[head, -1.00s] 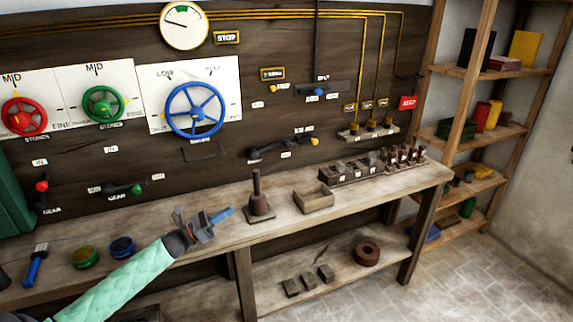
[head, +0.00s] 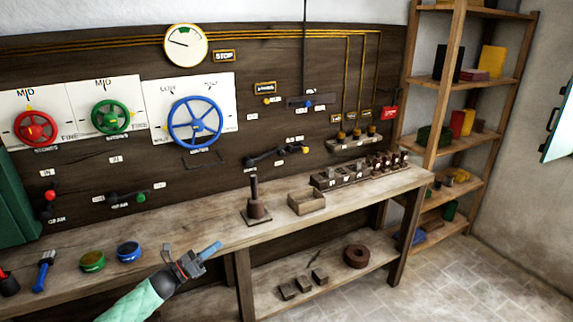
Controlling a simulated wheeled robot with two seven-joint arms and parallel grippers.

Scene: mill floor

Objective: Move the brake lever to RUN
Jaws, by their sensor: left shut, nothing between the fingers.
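A dark lever with a yellow knob (head: 305,149) lies roughly level on the plank wall above the bench, with small white labels around it. A slide with a blue knob (head: 307,104) is higher up, and a small yellow knob (head: 267,100) is to its left. The labels are too small to read, so I cannot tell for certain which one is the brake lever. My left gripper (head: 207,251) is shut and empty, with a blue tip, in front of the bench's front edge. It is lower left of these levers and apart from them. My right gripper is not in view.
The bench (head: 225,229) carries a dark upright post on a base (head: 255,204), an open wooden box (head: 306,203), weight blocks and two round tins. Red, green and blue handwheels (head: 195,124) are on the wall. A shelf (head: 440,149) stands at right; the floor before it is clear.

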